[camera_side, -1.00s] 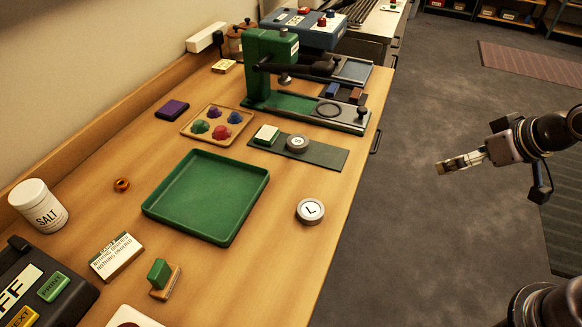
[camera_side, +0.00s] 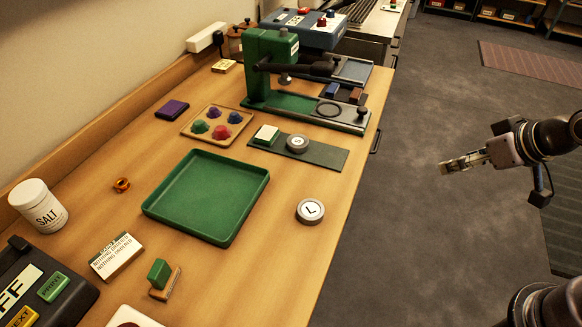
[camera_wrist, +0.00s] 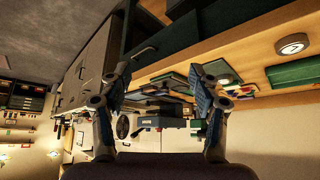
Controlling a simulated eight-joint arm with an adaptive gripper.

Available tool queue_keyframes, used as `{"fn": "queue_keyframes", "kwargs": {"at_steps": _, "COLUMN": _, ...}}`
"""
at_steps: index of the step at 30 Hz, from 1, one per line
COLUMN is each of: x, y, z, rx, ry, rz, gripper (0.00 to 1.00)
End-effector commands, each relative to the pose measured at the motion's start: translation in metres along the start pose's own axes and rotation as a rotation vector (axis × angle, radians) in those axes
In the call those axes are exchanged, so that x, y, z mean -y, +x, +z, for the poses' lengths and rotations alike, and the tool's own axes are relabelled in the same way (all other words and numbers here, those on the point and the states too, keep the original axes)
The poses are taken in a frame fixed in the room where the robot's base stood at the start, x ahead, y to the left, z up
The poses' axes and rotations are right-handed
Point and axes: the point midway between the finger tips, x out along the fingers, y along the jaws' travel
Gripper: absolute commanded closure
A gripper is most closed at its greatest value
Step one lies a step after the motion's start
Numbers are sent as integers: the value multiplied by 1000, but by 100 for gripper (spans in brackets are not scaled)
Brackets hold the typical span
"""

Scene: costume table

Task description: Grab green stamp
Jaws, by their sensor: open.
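The green stamp (camera_side: 160,272) has a green block handle on a pale wooden base. It sits on the wooden table near the front, at the lower left of the side view. My gripper (camera_side: 446,166) is far to its right, over the grey floor beyond the table edge, empty. In the wrist view my gripper (camera_wrist: 159,72) has its two fingers spread apart with nothing between them. The stamp cannot be made out in the wrist view.
A green tray (camera_side: 205,236) lies behind the stamp. A small lettered box (camera_side: 117,257) stands left of it, with a salt jar (camera_side: 39,206) farther left. A green press (camera_side: 272,68) stands at the back.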

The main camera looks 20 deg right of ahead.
Motion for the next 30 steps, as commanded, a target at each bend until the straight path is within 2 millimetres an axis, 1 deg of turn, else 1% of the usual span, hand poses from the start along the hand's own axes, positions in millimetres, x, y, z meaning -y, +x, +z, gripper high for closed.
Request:
{"fn": "queue_keyframes", "kwargs": {"at_steps": 8, "x": 2, "y": 0, "z": -2, "rx": 2, "ry": -4, "rz": -3, "gripper": 38}}
{"fn": "queue_keyframes", "kwargs": {"at_steps": 11, "x": 10, "y": -3, "z": -14, "rx": 12, "ry": -24, "rz": -18, "gripper": 38}}
{"fn": "queue_keyframes", "kwargs": {"at_steps": 14, "x": 28, "y": -8, "z": -38, "rx": 36, "ry": -66, "rz": -48, "gripper": 38}}
{"fn": "queue_keyframes", "kwargs": {"at_steps": 17, "x": 56, "y": -11, "z": -67, "rx": 68, "ry": -123, "rz": -86, "gripper": 38}}
{"fn": "queue_keyframes", "kwargs": {"at_steps": 18, "x": 68, "y": -12, "z": -79, "rx": 81, "ry": -147, "rz": -101, "gripper": 38}}
{"fn": "queue_keyframes", "kwargs": {"at_steps": 20, "x": 87, "y": -13, "z": -94, "rx": 102, "ry": -182, "rz": -123, "gripper": 38}}
{"fn": "queue_keyframes", "kwargs": {"at_steps": 21, "x": 101, "y": -14, "z": -105, "rx": 114, "ry": -206, "rz": -137, "gripper": 38}}
{"fn": "queue_keyframes", "kwargs": {"at_steps": 23, "x": 122, "y": -14, "z": -118, "rx": 135, "ry": -242, "rz": -156, "gripper": 38}}
{"fn": "queue_keyframes", "kwargs": {"at_steps": 24, "x": 137, "y": -13, "z": -127, "rx": 147, "ry": -266, "rz": -169, "gripper": 38}}
{"fn": "queue_keyframes", "kwargs": {"at_steps": 26, "x": 161, "y": -13, "z": -138, "rx": 168, "ry": -304, "rz": -188, "gripper": 38}}
{"fn": "queue_keyframes", "kwargs": {"at_steps": 27, "x": 177, "y": -12, "z": -144, "rx": 180, "ry": -328, "rz": -201, "gripper": 38}}
{"fn": "queue_keyframes", "kwargs": {"at_steps": 29, "x": 202, "y": -11, "z": -152, "rx": 200, "ry": -365, "rz": -218, "gripper": 38}}
{"fn": "queue_keyframes", "kwargs": {"at_steps": 30, "x": 220, "y": -10, "z": -157, "rx": 212, "ry": -390, "rz": -229, "gripper": 38}}
